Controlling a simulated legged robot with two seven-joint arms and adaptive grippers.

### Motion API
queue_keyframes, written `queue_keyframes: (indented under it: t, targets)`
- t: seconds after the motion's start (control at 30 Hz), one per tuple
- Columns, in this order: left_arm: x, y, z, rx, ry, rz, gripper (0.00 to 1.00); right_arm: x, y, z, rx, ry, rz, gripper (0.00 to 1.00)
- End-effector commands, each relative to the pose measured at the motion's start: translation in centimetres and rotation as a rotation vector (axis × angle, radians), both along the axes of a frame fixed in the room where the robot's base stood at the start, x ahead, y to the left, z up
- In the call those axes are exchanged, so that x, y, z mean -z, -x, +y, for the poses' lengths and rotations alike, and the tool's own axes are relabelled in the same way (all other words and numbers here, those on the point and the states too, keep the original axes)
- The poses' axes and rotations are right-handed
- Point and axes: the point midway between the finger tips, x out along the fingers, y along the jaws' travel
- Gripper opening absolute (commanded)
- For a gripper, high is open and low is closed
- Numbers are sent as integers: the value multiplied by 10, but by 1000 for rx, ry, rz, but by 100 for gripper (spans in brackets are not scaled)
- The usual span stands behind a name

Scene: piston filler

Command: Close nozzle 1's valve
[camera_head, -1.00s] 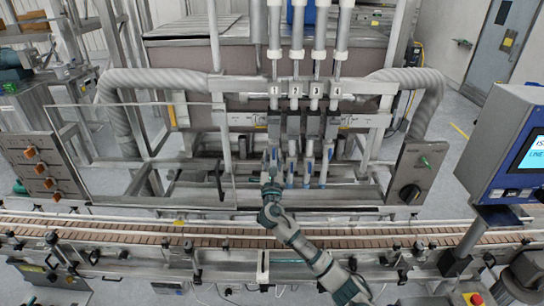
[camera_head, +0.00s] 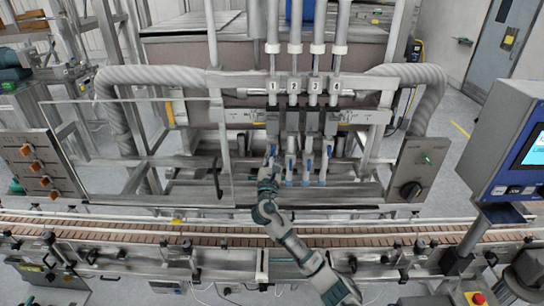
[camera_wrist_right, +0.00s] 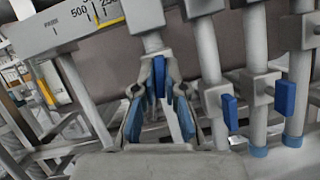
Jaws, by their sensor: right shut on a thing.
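Nozzle 1 (camera_head: 273,118) is the leftmost of the numbered nozzles on the filler. Its blue valve handle (camera_wrist_right: 159,77) stands between the fingers of my right gripper (camera_wrist_right: 157,88) in the wrist view and appears upright, along the pipe. The right gripper is shut on this handle; its fingers hide part of it and the valve body. In the head view the right gripper (camera_head: 270,163) is at the lower end of nozzle 1. My left gripper is not in view.
More blue valve handles (camera_wrist_right: 229,110) (camera_wrist_right: 285,97) sit close to the right on the neighbouring nozzles. A conveyor (camera_head: 150,237) with rails runs across in front. A clear guard panel (camera_head: 150,150) is on the left; a control screen (camera_head: 525,150) is on the right.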

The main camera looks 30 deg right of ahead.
Motion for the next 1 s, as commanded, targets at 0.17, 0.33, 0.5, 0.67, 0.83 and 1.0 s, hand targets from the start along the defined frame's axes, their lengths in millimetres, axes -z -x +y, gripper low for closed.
queue_keyframes:
  t: [0.17, 0.33, 0.5, 0.67, 0.83, 1.0]
  targets:
    - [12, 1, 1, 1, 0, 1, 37, 2, 0, 1, 1, -143, -88, 0]
    - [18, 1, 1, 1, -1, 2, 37, 2, 0, 0, 3, -281, -172, 0]
    - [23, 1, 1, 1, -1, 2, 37, 1, 1, 0, 3, -420, -257, 0]
    - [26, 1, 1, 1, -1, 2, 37, 1, 0, 0, 4, -549, -335, 0]
    - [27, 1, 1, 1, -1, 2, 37, 1, 1, 0, 5, -688, -418, 0]
    - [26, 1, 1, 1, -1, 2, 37, 1, 1, 0, 8, -822, -499, 0]
